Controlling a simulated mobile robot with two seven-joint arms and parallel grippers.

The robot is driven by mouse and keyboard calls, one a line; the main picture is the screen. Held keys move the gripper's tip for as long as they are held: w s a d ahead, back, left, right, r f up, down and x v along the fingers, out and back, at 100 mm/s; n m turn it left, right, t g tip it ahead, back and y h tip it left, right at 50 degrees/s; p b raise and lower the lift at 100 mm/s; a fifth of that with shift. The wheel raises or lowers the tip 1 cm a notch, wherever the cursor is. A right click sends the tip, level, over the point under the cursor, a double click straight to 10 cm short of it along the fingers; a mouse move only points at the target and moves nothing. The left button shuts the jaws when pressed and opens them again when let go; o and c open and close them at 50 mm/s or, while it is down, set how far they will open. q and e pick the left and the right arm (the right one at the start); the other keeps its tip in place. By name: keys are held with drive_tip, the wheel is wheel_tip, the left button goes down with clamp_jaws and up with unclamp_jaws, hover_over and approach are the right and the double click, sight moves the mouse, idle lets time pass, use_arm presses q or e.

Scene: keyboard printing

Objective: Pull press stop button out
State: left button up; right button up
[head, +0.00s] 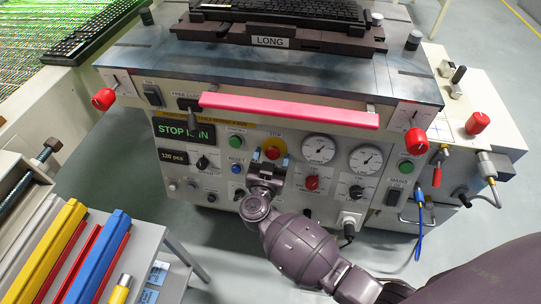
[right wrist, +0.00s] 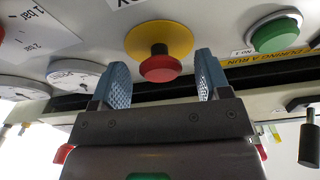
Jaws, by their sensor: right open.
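The red stop button (head: 272,153) sits on a yellow disc on the machine's front panel, under a STOP label. In the right wrist view the red button (right wrist: 160,69) stands out from its yellow disc (right wrist: 159,39) on a dark stem. My right gripper (head: 267,163) is open at the button in the head view. In the right wrist view its blue pads (right wrist: 162,78) stand one on each side of the red button, with a gap on both sides. A green display (head: 185,131) on the panel reads "STOP IS IN". My left gripper is not in view.
A green button (head: 236,142) and a blue reset button (head: 237,168) lie left of the stop button. Gauges (head: 319,150) and a red knob (head: 312,183) lie right. A pink-red bar (head: 288,110) runs above. A rack with coloured bars (head: 95,262) stands lower left.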

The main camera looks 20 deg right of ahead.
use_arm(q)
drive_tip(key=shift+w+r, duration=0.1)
use_arm(e)
drive_tip(key=shift+w+d, duration=0.25)
drive_tip(key=shift+w, duration=0.05)
drive_tip(key=shift+c, duration=0.2)
